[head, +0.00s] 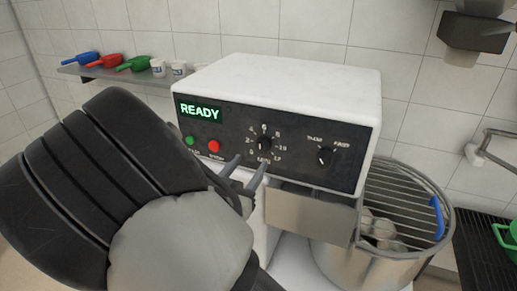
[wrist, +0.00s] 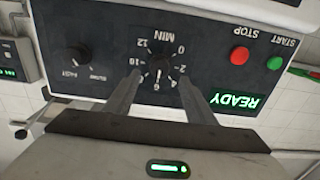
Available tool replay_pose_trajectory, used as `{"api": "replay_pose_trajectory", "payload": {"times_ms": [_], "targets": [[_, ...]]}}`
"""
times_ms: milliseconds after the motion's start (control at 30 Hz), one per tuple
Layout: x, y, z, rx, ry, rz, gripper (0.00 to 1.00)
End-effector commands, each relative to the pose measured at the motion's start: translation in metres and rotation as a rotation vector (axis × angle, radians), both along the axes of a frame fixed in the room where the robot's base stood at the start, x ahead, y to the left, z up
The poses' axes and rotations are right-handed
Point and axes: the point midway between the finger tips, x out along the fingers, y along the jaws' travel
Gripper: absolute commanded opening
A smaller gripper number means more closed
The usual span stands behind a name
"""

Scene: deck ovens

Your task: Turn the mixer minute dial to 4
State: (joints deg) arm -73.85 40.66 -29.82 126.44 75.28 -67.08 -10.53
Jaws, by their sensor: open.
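The minute dial (head: 264,143) is a round black knob on the mixer's dark front panel, ringed by white numbers with MIN below. It also shows in the wrist view (wrist: 160,66), where the panel appears upside down. A small white mark shows on the knob, but I cannot tell its exact setting. My gripper (head: 251,162) is open and empty, its fingertips just below and left of the dial in the head view. In the wrist view my gripper (wrist: 160,80) has one finger towards each side of the dial. I cannot tell whether either finger touches it.
The panel has a lit READY display (head: 199,112), a green start button (head: 190,140), a red stop button (head: 214,146) and a speed knob (head: 325,156). A steel bowl (head: 345,262) with a wire guard (head: 405,200) stands below right. Scoops and cups sit on a shelf (head: 110,74) behind.

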Motion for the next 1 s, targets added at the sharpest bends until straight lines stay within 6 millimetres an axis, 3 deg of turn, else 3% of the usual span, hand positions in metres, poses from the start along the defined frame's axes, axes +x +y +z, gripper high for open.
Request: {"api": "replay_pose_trajectory", "payload": {"times_ms": [100, 300, 500, 767, 1000], "targets": [[0.024, -0.01, 0.001, -0.002, -0.002, -0.004, 0.5], [0.052, -0.02, 0.0, 0.0, -0.001, -0.002, 0.5], [0.063, -0.023, 0.0, -0.001, 0.001, 0.0, 0.5], [0.064, -0.023, 0.0, -0.001, 0.001, 0.0, 0.5], [0.064, -0.023, 0.0, 0.0, 0.0, 0.0, 0.1]]}}
